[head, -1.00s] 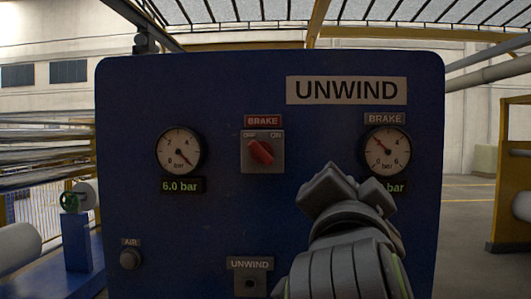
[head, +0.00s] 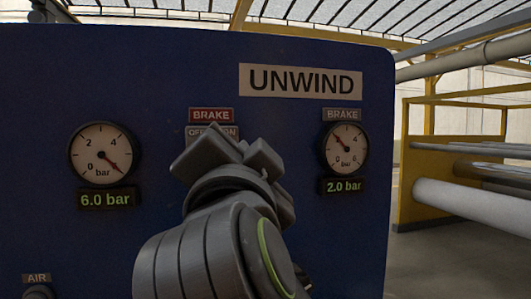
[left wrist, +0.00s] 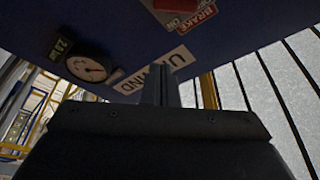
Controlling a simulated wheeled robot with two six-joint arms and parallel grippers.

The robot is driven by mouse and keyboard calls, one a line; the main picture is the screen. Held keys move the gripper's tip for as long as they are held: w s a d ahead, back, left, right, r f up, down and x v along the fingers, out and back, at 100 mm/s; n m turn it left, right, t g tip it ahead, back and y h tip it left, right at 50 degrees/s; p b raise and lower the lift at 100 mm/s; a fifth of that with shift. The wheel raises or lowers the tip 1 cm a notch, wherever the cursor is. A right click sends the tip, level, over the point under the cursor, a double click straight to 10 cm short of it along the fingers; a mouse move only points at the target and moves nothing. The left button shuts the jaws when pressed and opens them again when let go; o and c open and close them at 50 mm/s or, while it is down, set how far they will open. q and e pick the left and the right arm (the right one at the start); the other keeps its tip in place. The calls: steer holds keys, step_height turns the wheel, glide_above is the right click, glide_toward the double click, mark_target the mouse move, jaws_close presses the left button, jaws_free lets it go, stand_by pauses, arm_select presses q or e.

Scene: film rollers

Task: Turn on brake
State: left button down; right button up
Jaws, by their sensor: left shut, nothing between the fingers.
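The brake switch is a grey plate (head: 205,132) with OFF and ON marks, under a red BRAKE label (head: 211,115) on the blue panel (head: 300,210). My left gripper (head: 232,152) is shut and empty, in front of the switch, and hides its red knob in the head view. In the left wrist view the red knob (left wrist: 178,5) shows in part at the top edge, beside the BRAKE label (left wrist: 203,12). The shut fingers (left wrist: 160,85) appear below it, apart from it in that picture. The knob's setting cannot be told now. My right gripper is out of view.
A left gauge (head: 103,154) has a 6.0 bar display, and the right BRAKE gauge (head: 345,149) a 2.0 bar display. An AIR label (head: 37,278) is at lower left. A yellow frame (head: 445,180) with rollers stands at right beyond the panel.

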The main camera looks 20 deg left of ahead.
arm_select(q)
steer(key=w+a+p, duration=0.1)
steer(key=w+p, duration=0.1)
steer(key=w+a+p, duration=0.2)
steer(key=w, duration=0.1)
steer(key=w+a+p, duration=0.1)
steer(key=w+a, duration=0.1)
steer(key=shift+w+a+r+p, duration=0.15)
steer(key=shift+w+a+p, duration=0.05)
steer(key=shift+p, duration=0.2)
steer(key=shift+s+a+f, duration=0.3)
steer(key=shift+s+f, duration=0.05)
steer(key=shift+f, duration=0.15)
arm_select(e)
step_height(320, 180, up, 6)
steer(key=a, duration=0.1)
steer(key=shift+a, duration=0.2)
arm_select(q)
steer(key=shift+w, duration=0.15)
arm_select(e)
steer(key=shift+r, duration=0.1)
